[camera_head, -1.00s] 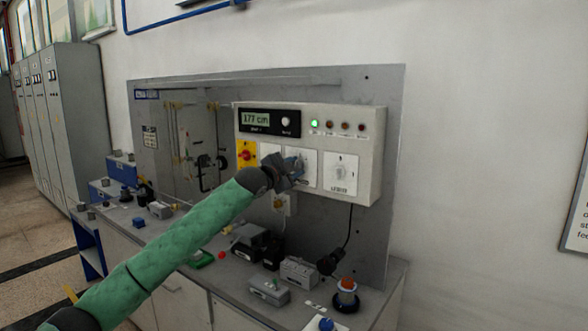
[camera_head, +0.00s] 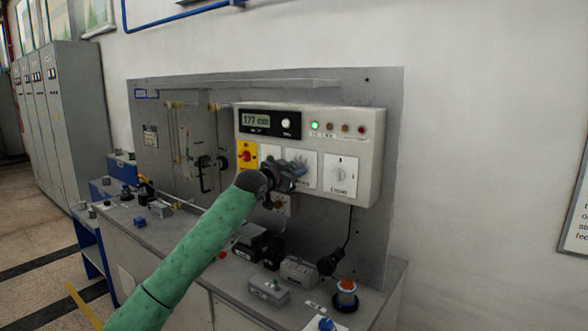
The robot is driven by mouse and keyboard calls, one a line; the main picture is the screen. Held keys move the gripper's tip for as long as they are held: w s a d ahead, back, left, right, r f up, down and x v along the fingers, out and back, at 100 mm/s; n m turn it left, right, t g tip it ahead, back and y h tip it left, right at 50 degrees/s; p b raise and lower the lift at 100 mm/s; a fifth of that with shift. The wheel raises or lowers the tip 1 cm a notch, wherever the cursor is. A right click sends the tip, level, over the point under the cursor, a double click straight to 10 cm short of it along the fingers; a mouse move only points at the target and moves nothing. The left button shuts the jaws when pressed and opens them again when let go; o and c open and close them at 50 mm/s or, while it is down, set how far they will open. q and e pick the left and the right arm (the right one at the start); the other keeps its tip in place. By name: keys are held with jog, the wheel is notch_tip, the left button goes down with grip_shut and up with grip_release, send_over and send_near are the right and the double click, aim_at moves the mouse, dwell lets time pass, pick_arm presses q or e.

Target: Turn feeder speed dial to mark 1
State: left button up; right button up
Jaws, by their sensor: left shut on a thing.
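A light control box (camera_head: 375,150) is mounted on a grey panel. It has a display (camera_head: 257,120) reading about 177, a lit green lamp (camera_head: 315,126) and a row of white dial plates. The right dial (camera_head: 341,172) stands free. My left gripper (camera_head: 296,172) is at the middle dial plate (camera_head: 308,168), shut on a dial there. The gripper hides most of that dial, so its pointer and marks cannot be read. My right gripper is not in view.
A yellow plate with a red switch (camera_head: 246,154) is left of the dials. Several small boxes and a red-topped button unit (camera_head: 346,294) stand on the bench (camera_head: 382,290) below.

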pick_arm(q)
jog(key=shift+n, duration=0.9)
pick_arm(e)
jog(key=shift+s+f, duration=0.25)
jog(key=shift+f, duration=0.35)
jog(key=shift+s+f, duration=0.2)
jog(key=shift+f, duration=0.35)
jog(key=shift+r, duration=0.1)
pick_arm(q)
jog(key=o, duration=1)
jog(key=shift+s+a, duration=0.1)
jog(key=shift+s+a+f, duration=0.1)
jog(key=shift+s+a, duration=0.05)
jog(key=shift+s, duration=0.05)
jog(key=b+v, duration=0.2)
jog(key=v, duration=0.5)
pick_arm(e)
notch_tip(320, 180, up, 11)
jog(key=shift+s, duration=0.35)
